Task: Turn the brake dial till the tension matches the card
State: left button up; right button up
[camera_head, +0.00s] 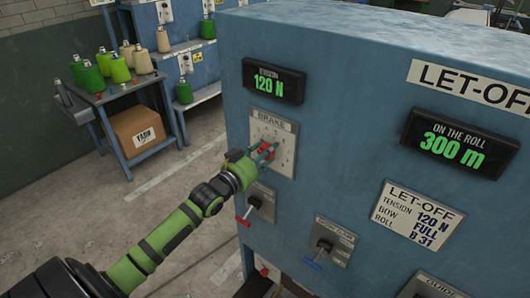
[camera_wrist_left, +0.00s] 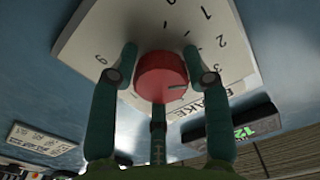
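The red brake dial (camera_head: 266,147) is on a pale plate marked BRAKE (camera_head: 284,162) on the blue cabinet's left face. The tension display (camera_head: 273,81) above it reads 120 N. The let-off card (camera_head: 417,212) reads tension 120 N, bow full, roll B 31. My left gripper (camera_head: 262,152) is at the dial. In the left wrist view its fingers (camera_wrist_left: 160,72) stand around the red dial (camera_wrist_left: 160,78), with two tips against its sides. A dark pointer line shows on the dial, and the plate's numbers (camera_wrist_left: 189,33) are partly hidden by the fingers. My right gripper is not in view.
Below the dial are a red-handled lever (camera_head: 254,203) and a blue-handled lever (camera_head: 325,243). A second display (camera_head: 451,146) reads 300 m. A cart (camera_head: 121,92) with yarn cones and a yarn box (camera_head: 138,131) stands at the left. The floor between is clear.

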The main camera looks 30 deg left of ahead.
pick_arm(q)
jog(key=shift+o, duration=0.7)
jog(key=shift+f, duration=0.1)
jog(key=s+a, duration=0.1)
jog(key=s, duration=1.1)
jog(key=s+a+f+n+g+y+b, duration=0.1)
jog(key=s+f+g, duration=0.2)
jog(key=f, duration=1)
jog(key=s+f+n+g+y+b, duration=0.1)
jog(key=s+f+g, duration=0.15)
jog(key=f, duration=0.95)
jog(key=s+a+f+n+g+y+b, duration=0.1)
jog(key=s+f+g+b, duration=0.2)
jog(key=f, duration=1)
jog(key=s+d+f+g, duration=0.2)
jog(key=s+d+f, duration=0.3)
jog(key=s+f, duration=0.3)
jog(key=s+d+f+m+g+h+b, duration=0.1)
jog(key=s+d+f+g, duration=0.2)
jog(key=s+d+f, duration=0.2)
jog(key=s+d+f+m+g+b, duration=0.1)
jog(key=s+d+f+g, duration=0.2)
jog(key=s+d+f, duration=0.3)
jog(key=s+f, duration=0.5)
jog(key=s, duration=0.5)
jog(key=shift+s+f+h, duration=0.15)
jog(key=shift+f+h, duration=0.15)
jog(key=shift+h, duration=0.1)
